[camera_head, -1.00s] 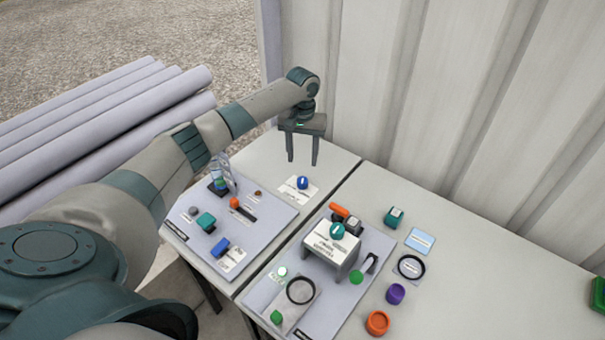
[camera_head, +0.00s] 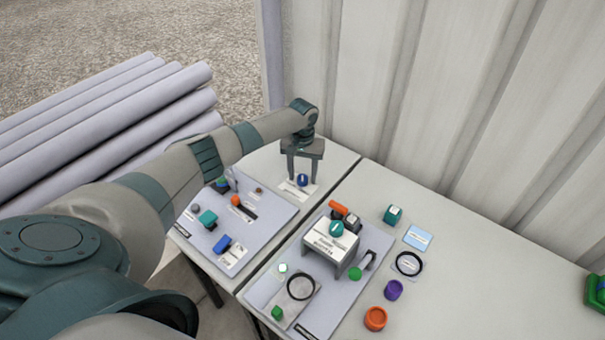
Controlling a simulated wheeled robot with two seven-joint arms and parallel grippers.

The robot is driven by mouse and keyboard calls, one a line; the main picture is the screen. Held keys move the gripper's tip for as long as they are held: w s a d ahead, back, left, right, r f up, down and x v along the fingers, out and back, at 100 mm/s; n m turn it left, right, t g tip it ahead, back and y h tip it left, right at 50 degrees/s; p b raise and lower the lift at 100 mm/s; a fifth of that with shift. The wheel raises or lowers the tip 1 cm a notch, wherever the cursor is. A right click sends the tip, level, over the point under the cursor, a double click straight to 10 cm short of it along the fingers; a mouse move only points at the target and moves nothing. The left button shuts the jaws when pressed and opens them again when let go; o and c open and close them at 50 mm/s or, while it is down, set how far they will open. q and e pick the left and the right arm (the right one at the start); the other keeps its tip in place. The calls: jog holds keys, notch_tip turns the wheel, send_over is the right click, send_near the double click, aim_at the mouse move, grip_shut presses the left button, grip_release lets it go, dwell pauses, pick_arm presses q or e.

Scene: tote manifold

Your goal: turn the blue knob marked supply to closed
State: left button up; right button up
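A round blue knob (camera_head: 302,180) with a pale stripe sits on a white label plate (camera_head: 306,193) at the back of the left table. The print on the plate is too small to read. My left gripper (camera_head: 302,175) points down over the knob with its two fingers apart, one on each side of it in the picture. I cannot tell whether a finger touches the knob. A second blue part (camera_head: 221,244), block-shaped, sits at the front of the left panel. My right gripper is not in view.
The left panel (camera_head: 262,228) carries teal, orange and other small controls under my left arm. The right panel (camera_head: 375,240) holds a raised grey stand (camera_head: 330,246) with a teal knob. Loose caps and a black ring lie to its right. A corrugated wall (camera_head: 450,100) rises behind.

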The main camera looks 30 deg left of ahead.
pick_arm(q)
jog(key=c, duration=1)
jog(key=shift+m, duration=0.4)
jog(key=m, duration=0.2)
jog(key=shift+m, duration=0.3)
jog(key=m, duration=0.3)
jog(key=shift+m, duration=0.3)
jog(key=m, duration=0.3)
jog(key=shift+m, duration=0.3)
jog(key=shift+m+b, duration=0.35)
jog(key=shift+m, duration=1.35)
